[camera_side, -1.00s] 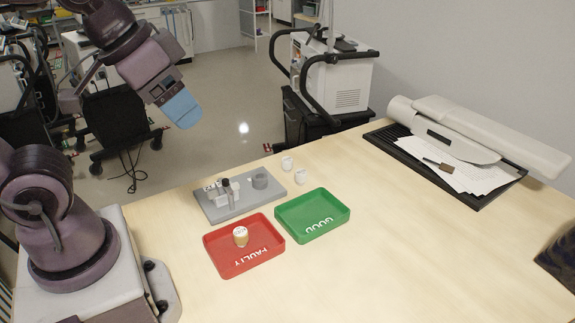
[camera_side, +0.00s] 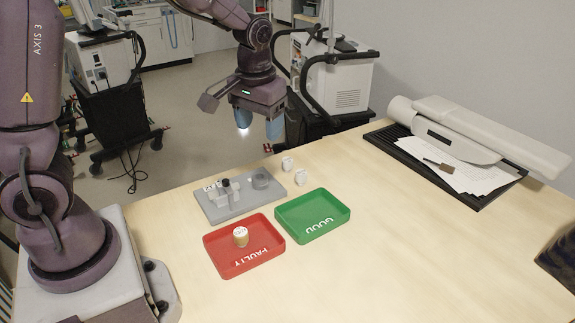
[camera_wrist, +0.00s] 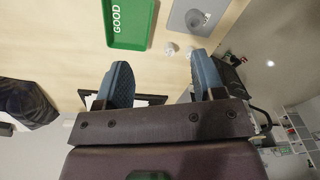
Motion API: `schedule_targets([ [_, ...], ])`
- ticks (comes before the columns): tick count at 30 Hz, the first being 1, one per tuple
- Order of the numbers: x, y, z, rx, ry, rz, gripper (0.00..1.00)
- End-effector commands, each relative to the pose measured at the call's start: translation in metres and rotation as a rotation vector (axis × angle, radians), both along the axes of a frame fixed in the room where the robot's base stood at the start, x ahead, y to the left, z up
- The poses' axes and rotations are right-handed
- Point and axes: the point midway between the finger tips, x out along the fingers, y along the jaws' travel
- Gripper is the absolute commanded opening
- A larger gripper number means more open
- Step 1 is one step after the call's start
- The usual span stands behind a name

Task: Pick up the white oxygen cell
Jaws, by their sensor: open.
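Two small white oxygen cells, one farther back (camera_side: 287,163) and one nearer (camera_side: 300,177), stand on the table behind the green tray. In the wrist view they show as small white shapes, one (camera_wrist: 170,49) beside the green tray and one (camera_wrist: 189,53) near the grey plate. A tan cell with a white top (camera_side: 240,236) stands in the red FAULTY tray (camera_side: 222,268). My gripper (camera_side: 259,130) hangs above and behind the white cells, pointing down. Its blue fingers are apart and empty, also in the wrist view (camera_wrist: 160,82).
The green GOOD tray (camera_side: 334,222) lies right of the red tray. A grey plate with a fixture and ring (camera_side: 213,212) lies behind the red tray. A flatbed device with papers (camera_side: 460,160) stands at the right. The middle right of the table is clear.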

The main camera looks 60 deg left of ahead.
Motion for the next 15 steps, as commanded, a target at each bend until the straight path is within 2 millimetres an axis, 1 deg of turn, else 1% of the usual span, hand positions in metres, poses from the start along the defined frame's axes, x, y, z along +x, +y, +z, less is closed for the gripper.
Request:
schedule_targets([
  [1,0.015,0.011,-0.018,0.02,0.024,0.061,0.63],
  [6,0.059,0.048,-0.069,0.106,0.041,0.276,0.63],
  [9,0.081,0.068,-0.097,0.162,0.023,0.398,0.63],
  [12,0.102,0.086,-0.119,0.212,-0.019,0.516,0.63],
  [14,0.117,0.095,-0.127,0.235,-0.065,0.592,0.63],
  [15,0.127,0.1,-0.127,0.244,-0.104,0.644,0.63],
])
